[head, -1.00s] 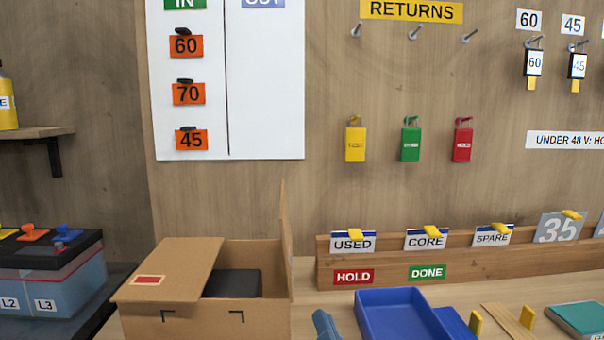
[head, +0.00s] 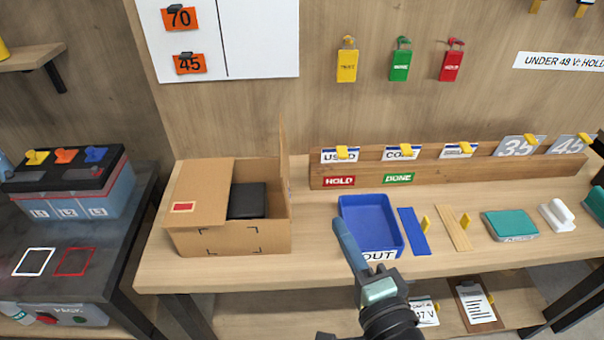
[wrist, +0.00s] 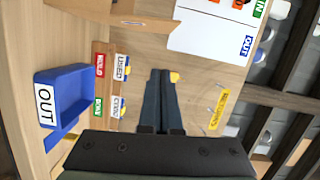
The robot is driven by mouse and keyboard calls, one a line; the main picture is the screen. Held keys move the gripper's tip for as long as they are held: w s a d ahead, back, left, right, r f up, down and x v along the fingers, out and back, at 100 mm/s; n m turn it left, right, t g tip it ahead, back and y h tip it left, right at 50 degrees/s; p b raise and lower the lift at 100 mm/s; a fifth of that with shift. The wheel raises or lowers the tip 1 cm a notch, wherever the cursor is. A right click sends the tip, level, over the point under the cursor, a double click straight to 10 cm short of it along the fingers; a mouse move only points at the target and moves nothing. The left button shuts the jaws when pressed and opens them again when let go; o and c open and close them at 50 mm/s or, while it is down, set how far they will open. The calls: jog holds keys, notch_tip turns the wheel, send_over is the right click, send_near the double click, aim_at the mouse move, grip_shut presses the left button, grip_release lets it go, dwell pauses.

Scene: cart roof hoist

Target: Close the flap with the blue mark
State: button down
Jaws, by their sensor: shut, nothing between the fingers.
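An open cardboard box (head: 228,240) stands on the bench. Its left flap (head: 203,187) bears a red mark (head: 183,207) and lies inward over the left part of the opening. Its right flap (head: 284,152) stands upright and is seen nearly edge-on. No blue mark shows on the box; the right flap's outer face is hidden. A black object (head: 247,200) sits inside. My gripper (head: 338,226) is shut and empty, to the right of the box and apart from it, in front of the blue tray. The box's cardboard (wrist: 120,13) shows at the top of the wrist view.
The blue OUT tray (head: 372,222) is right of the box. A wooden rail (head: 450,166) with cards runs behind it. Coloured lock tags (head: 400,65) hang on the wall. A battery (head: 68,185) stands on the dark bench at left. Bare bench lies between box and tray.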

jog(key=p, duration=0.2)
send_near(285, 173)
jog(key=w+d, duration=0.4)
jog(key=a+p, duration=0.1)
jog(key=a, duration=0.3)
jog(key=shift+a+f, duration=0.1)
jog(key=shift+a, duration=0.1)
jog(key=shift+a+p, duration=0.15)
jog(key=shift+p, duration=0.15)
jog(key=shift+a+n, duration=0.2)
jog(key=shift+n, duration=0.1)
